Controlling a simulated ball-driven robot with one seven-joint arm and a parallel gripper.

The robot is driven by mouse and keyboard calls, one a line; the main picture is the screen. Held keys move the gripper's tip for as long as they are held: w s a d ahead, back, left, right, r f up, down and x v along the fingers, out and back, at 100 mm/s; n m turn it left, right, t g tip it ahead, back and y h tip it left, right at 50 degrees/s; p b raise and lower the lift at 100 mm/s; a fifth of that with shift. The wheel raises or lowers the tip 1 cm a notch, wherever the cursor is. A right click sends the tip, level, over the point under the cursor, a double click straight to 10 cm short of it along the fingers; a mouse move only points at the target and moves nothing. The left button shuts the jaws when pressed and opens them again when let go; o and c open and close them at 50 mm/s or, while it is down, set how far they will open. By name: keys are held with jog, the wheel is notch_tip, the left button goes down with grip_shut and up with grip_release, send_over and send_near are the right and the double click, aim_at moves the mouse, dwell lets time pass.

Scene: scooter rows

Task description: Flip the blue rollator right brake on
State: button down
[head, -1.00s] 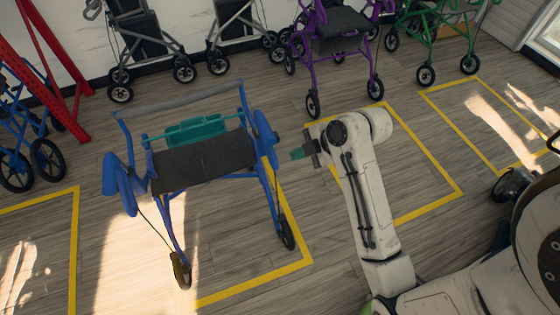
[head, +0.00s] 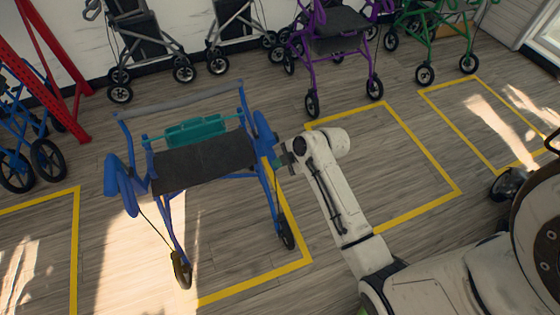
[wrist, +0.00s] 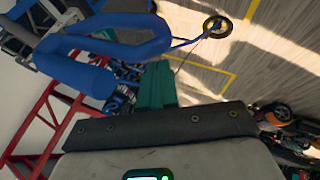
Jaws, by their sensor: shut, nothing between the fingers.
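The blue rollator (head: 200,165), with a dark seat and teal tray, stands upright at centre-left in the head view. Its blue handle on the picture's right side (head: 264,130) is close to my gripper (head: 281,154), which sits just right of it and slightly lower. In the wrist view, blue handle and brake-lever loops (wrist: 130,48) fill the upper left. My teal gripper fingers (wrist: 157,86) are shut and empty, just below and right of the loops. I cannot tell whether they touch the lever. The other blue handle (head: 120,185) is at the left.
Yellow floor lines (head: 425,150) mark bays. A purple rollator (head: 340,45) and a green rollator (head: 440,40) stand behind, with grey ones (head: 145,40) along the wall. A red frame (head: 60,75) is at far left. The bay right of the blue rollator has clear floor.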

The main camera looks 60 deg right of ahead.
notch_tip(320, 180, down, 9)
jog(key=w+n+t+h+b, duration=0.1)
jog(key=t+b, duration=0.3)
jog(key=b, duration=1.2)
jog(key=shift+d+r+h+b, duration=0.15)
jog(key=shift+d+h+b, duration=0.2)
jog(key=shift+h, duration=0.25)
jog(key=shift+w+n, duration=0.1)
jog(key=shift+n, duration=0.2)
